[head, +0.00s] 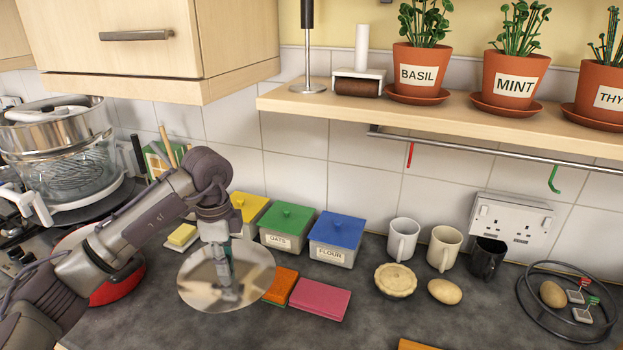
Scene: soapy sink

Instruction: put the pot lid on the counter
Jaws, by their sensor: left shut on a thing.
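The pot lid (258,272) is a round, shiny, mirror-like disc in the head view, left of the middle. My left gripper (222,262) comes down over it from above and is shut on it near its centre. The gripper covers the handle. The lid looks about level over the dark counter (200,332); I cannot tell whether it touches the counter or is just above it. My right gripper is not in view.
Orange (280,285) and pink (320,299) sponges lie right of the lid. Behind stand yellow, green (287,229) and blue (336,239) canisters. A pie (396,280), a potato-like item (445,291) and mugs (403,239) stand further right. A red thing (117,290) lies left, behind my arm.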

